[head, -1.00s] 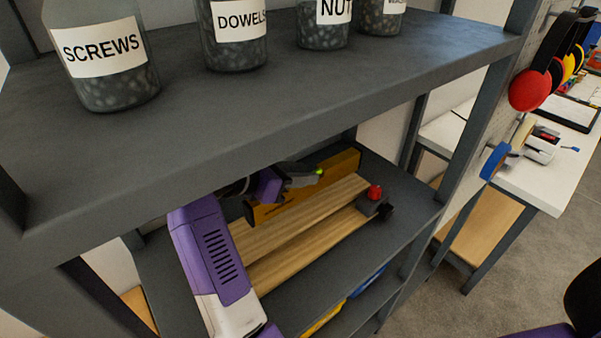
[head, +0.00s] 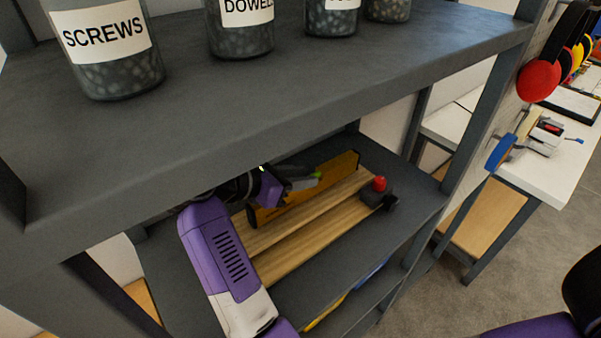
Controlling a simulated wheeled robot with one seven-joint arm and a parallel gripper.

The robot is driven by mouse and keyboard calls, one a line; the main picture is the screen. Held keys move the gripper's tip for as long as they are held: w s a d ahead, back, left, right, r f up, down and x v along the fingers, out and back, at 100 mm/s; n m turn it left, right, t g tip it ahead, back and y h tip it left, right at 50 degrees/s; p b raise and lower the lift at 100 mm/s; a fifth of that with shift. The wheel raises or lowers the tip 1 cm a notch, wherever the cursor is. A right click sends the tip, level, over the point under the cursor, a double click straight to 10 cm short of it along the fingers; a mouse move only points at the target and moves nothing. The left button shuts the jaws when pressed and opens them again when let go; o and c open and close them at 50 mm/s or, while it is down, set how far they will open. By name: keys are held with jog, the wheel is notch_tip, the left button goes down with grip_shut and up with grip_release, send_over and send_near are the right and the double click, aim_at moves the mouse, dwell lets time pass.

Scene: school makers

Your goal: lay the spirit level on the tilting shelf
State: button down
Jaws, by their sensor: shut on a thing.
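The spirit level looks to be the long yellow bar (head: 335,178) in the head view, standing on edge along the back of the wooden planks. My gripper (head: 303,182) reaches in under the upper shelf and is shut on this bar near its middle. The gripper hides part of the bar, and its fingertips are hard to make out. The dark grey lower shelf (head: 330,262) lies under the planks and looks to be the tilting shelf. I cannot tell whether the bar touches the shelf or is held above it.
Two wooden planks (head: 300,232) lie on the lower shelf. A dark block with a red knob (head: 379,184) sits at their right end. The upper shelf (head: 270,112) hangs close above my arm and carries several jars (head: 110,50). A post (head: 478,110) bounds the right.

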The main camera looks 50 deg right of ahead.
jog(key=shift+f+b, duration=0.4)
jog(key=shift+b, duration=0.2)
dwell(0.6)
jog(key=c, duration=1.1)
grip_release()
